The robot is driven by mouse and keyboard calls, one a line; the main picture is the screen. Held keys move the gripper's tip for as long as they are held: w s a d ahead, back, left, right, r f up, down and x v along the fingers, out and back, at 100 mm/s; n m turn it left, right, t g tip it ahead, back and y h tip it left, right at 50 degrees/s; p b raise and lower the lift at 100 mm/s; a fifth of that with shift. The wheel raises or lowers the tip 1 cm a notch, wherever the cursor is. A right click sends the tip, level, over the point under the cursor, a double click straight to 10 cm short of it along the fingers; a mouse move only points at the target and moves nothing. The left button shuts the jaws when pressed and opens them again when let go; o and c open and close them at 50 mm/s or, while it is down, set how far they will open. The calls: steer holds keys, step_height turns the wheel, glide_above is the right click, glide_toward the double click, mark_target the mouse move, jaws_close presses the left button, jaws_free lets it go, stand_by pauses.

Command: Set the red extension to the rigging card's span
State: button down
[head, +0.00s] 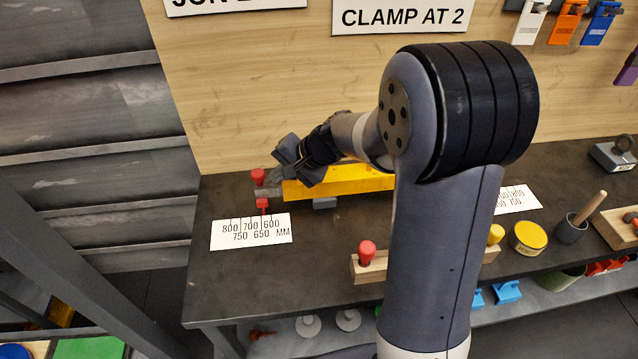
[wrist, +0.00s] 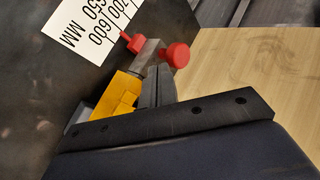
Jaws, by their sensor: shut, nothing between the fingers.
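A grey extension bar (head: 268,191) with a red knob (head: 258,177) and a red pointer (head: 262,204) sticks out of the left end of a yellow beam (head: 345,181). The pointer stands over the scale card (head: 250,233), toward its 600 end; I cannot read the exact mark. My gripper (head: 276,170) is shut and empty beside the knob, at the beam's left end. In the wrist view its fingers (wrist: 156,86) are together next to the bar (wrist: 148,52), close to the red knob (wrist: 178,55); touching or apart, I cannot tell. A wall card (head: 404,17) reads "CLAMP AT 2"; another (head: 232,4) is cut off.
A wooden block with a red peg (head: 367,252) stands in front of the beam. A second scale card (head: 517,199), a yellow round tin (head: 527,237) and a dark cup (head: 571,229) are at right. My arm hides the beam's right part. The bench's front left is clear.

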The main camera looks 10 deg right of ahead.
steer(key=shift+w+a, duration=0.25)
steer(key=shift+a, duration=0.3)
steer(key=a, duration=0.8)
steer(key=shift+w+a+b, duration=0.15)
steer(key=shift+b, duration=0.2)
